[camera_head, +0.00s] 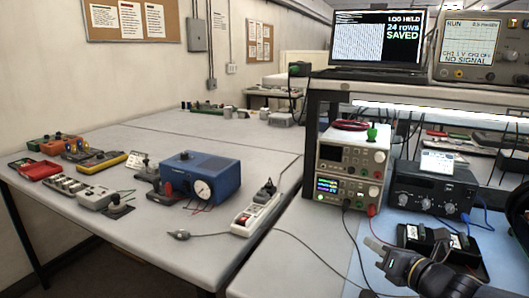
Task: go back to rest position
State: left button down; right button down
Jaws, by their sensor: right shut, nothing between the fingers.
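My right gripper (377,248) is at the lower right, over the blue mat (347,284). Its pale fingers are shut with nothing between them, and they point up and left. Its dark arm comes in from the lower right corner. A black tray (480,270) with small parts lies just behind and right of the gripper and is partly hidden by the arm. My left gripper is not in view.
A power supply stack (330,187) and a black instrument (410,196) stand behind the mat under a shelf. The shelf carries a laptop (375,42) reading "24 rows SAVED" and an oscilloscope (482,50). A blue gauge box (212,170) stands on the left table.

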jog(key=s+a+r+n+g+y+p, duration=0.4)
jog(key=s+a+n, duration=0.5)
jog(key=s+n, duration=0.65)
jog(key=s+d+f+n+g+h+p, duration=0.1)
jog(key=s+d+n+g+h+p, duration=0.1)
jog(key=s+n, duration=0.5)
jog(key=s+d+f+n+g+h+p, duration=0.2)
jog(key=s+n, duration=0.5)
jog(key=n, duration=0.5)
jog(key=g+h+p, duration=0.1)
jog(key=h, duration=0.1)
jog(key=shift+h+p, duration=0.3)
jog(key=shift+p, duration=0.05)
jog(key=shift+d+n, duration=0.1)
jog(key=shift+n, duration=0.15)
